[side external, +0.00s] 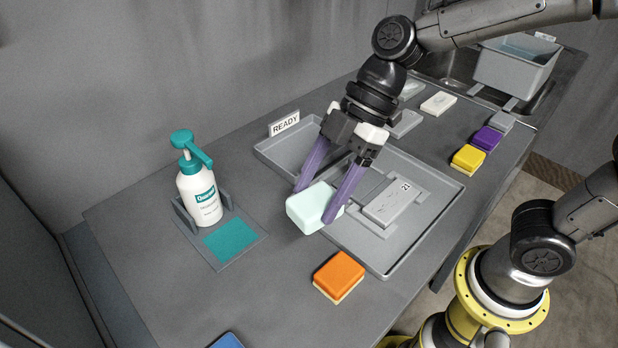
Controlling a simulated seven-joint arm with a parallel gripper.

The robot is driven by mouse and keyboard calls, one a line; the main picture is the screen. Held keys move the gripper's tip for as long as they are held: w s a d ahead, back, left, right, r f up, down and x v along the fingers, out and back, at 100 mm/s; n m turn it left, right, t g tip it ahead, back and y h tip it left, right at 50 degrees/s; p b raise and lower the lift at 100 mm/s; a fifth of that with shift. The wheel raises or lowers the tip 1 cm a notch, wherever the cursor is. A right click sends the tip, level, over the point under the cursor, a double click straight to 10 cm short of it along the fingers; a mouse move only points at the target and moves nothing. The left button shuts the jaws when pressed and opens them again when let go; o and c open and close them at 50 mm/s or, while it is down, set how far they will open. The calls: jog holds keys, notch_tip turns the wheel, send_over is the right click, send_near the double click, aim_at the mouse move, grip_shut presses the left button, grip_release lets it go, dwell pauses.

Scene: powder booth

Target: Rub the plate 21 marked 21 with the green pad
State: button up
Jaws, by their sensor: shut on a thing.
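My gripper (318,205), with purple fingers, is shut on a pale mint-green pad (305,208). It holds the pad at the near left edge of the grey tray (375,262), apparently above the surface; the gap is hard to judge. Plate 21 (388,208) is a light grey block marked 21, lying in a holder in the tray's right-hand part. It is to the right of the pad and apart from it. My fingers and wrist hide part of the tray behind them.
A white pump bottle (199,195) stands left, behind a flat teal patch (231,239). Orange (339,274), blue (227,341), yellow (468,157) and purple (487,138) pads lie around. A READY sign (284,122), pale blocks (438,103) and a grey bin (515,70) are farther back.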

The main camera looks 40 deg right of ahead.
jog(key=s+d+f+m+t, duration=0.1)
jog(key=d, duration=1)
jog(key=s+d+f+m, duration=0.1)
jog(key=s+d+m, duration=0.1)
jog(key=d, duration=0.9)
jog(key=shift+w+d+f, duration=0.1)
jog(key=shift+f, duration=1.65)
jog(key=shift+w+d+f, duration=0.1)
jog(key=shift+f, duration=2.25)
jog(key=shift+a, duration=1.2)
jog(key=shift+c, duration=0.5)
jog(key=shift+a, duration=2.8)
jog(key=shift+t+h, duration=0.3)
jog(key=shift+d, duration=4.1)
notch_tip(320, 180, up, 8)
